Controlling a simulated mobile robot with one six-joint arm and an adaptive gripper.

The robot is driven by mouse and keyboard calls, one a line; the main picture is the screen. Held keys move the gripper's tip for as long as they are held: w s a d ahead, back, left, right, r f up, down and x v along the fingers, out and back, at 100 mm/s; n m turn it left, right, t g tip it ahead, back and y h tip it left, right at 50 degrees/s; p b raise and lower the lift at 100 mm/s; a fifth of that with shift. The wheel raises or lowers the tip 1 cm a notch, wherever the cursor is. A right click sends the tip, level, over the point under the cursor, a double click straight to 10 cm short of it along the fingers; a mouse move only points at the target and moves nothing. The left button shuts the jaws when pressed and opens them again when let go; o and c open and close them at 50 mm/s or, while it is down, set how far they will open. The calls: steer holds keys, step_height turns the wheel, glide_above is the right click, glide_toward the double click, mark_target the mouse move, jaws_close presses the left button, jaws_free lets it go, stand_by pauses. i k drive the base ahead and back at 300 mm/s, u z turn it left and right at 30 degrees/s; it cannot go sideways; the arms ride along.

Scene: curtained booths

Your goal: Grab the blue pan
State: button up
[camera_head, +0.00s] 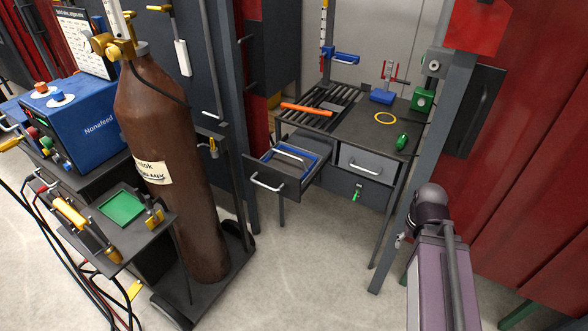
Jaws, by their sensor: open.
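No plain pan shape is clear to me, but several blue things stand out. A blue-rimmed rectangular tray or frame (296,158) lies in the pulled-out drawer (277,184) of the dark bench. A small blue holder (345,57) sits on an upright post at the back of the bench. A blue block (382,97) under a red and grey fixture stands on the bench top. I cannot tell which of these is the blue pan. A purple-grey part of my arm rises at the lower right. My gripper is not visible, and nothing touches the blue things.
The bench top (365,130) holds an orange bar (306,109), a yellow ring (385,118) and a green object (402,141). A brown gas cylinder (170,150) on a cart stands left. A grey post (423,130) and red curtain (530,150) are right. Floor before the bench is clear.

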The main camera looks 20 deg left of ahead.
mark_target(298, 163)
steer(key=z, duration=0.1)
steer(key=k, duration=0.8)
steer(key=u, duration=0.8)
steer(key=i, duration=1)
steer(key=z, duration=0.05)
